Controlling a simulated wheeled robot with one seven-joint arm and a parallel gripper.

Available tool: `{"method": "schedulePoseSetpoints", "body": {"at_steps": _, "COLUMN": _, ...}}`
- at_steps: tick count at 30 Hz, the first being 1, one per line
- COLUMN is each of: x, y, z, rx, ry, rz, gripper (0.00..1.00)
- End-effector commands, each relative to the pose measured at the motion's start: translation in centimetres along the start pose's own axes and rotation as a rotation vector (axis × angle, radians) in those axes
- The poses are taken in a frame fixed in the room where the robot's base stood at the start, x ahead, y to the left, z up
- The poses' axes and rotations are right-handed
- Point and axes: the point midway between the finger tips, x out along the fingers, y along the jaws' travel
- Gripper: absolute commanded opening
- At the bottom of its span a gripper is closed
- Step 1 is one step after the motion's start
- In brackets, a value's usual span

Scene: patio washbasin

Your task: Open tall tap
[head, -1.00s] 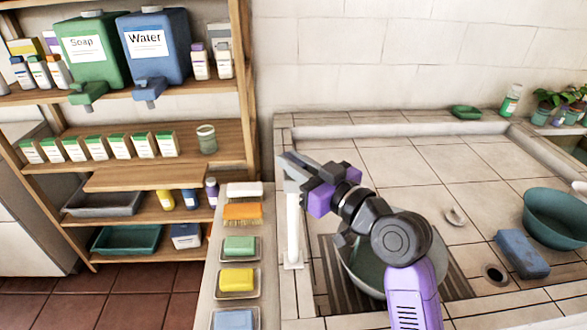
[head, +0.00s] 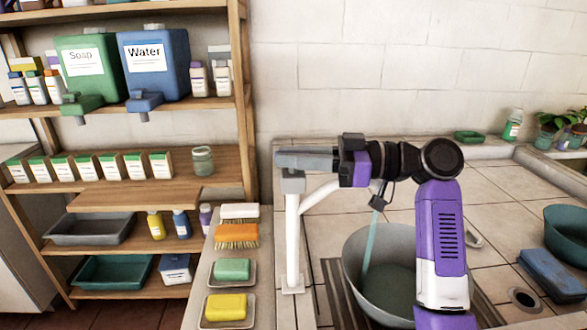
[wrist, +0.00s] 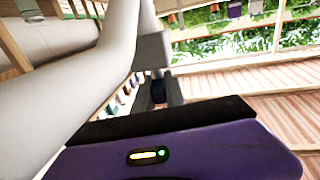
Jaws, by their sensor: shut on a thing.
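The tall tap (head: 292,235) is a white upright post with a curved white spout and a grey head (head: 292,182) on top. A pale bluish stream of water (head: 370,245) runs from the spout into the large grey-green basin (head: 353,262). My gripper (head: 308,160) reaches across from the right and is shut at the tap's grey top; the handle itself is mostly hidden by the jaws. In the wrist view the white spout (wrist: 70,90) and grey head (wrist: 151,50) are close in front of my gripper.
Soap bars and a brush (head: 237,236) line the ledge left of the tap. A shelf (head: 215,180) with Soap and Water dispensers stands further left. A teal bowl (head: 568,230), a blue sponge (head: 555,272) and a drain (head: 524,299) are at right.

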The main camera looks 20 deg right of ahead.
Motion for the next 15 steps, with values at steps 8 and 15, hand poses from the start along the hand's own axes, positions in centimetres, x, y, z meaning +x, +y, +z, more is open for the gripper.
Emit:
{"method": "schedulePoseSetpoints", "body": {"at_steps": 8, "x": 0.11, "y": 0.00, "z": 0.13, "rx": 0.000, "ry": -0.002, "rz": -0.059, "gripper": 0.00}}
{"method": "schedulePoseSetpoints", "body": {"at_steps": 15, "x": 0.15, "y": -0.03, "z": 0.13, "rx": 0.001, "ry": -0.003, "rz": -0.065, "gripper": 0.00}}
